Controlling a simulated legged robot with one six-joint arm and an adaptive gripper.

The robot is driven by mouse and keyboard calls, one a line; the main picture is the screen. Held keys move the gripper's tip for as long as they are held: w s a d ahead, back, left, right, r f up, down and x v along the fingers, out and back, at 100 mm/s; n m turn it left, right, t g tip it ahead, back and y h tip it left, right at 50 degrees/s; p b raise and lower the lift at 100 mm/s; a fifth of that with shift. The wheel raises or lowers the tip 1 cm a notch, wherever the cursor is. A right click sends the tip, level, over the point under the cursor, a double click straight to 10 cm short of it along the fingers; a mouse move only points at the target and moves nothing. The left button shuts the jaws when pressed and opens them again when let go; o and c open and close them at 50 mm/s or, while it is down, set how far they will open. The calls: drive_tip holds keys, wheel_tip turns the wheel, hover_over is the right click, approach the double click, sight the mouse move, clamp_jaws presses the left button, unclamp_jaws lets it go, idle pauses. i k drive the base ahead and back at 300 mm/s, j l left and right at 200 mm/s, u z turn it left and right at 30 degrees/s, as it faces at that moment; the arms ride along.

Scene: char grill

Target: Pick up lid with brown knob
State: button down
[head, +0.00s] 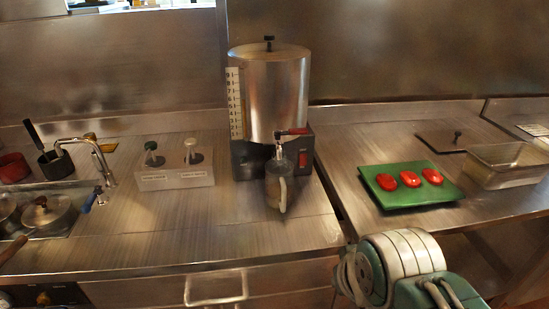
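A round metal lid (50,216) with a small brown knob (41,201) sits at the far left, on a pot in the recessed area beside the tap. A brown handle (14,249) sticks out toward the lower left of it. My arm, green and cream, shows at the lower right, far from this lid. I cannot make out my gripper's fingers in the head view.
A tall metal urn (269,85) stands mid-counter with a glass mug (277,187) under its tap. Left of it are two pump dispensers (174,178). A faucet (88,152) and blue-handled valve (96,196) stand close to the pot. A green tray (412,198) holds red pieces at right.

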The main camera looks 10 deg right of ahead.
sight(45, 210)
drive_tip(key=u, duration=1.6)
drive_tip(key=i+j+z, duration=0.1)
drive_tip(key=z, duration=0.35)
drive_tip(key=i+j+z, duration=0.1)
drive_tip(key=z, duration=0.3)
drive_tip(key=i+j+z, duration=0.2)
drive_tip(key=j, duration=0.25)
drive_tip(key=i+j+z, duration=0.15)
drive_tip(key=j, duration=0.3)
drive_tip(key=j+z, duration=0.2)
drive_tip(key=j, duration=0.25)
drive_tip(key=i+j+z, duration=0.2)
drive_tip(key=j, duration=0.3)
drive_tip(key=i+j, duration=0.1)
drive_tip(key=j, duration=1.4)
drive_tip(key=i, duration=0.05)
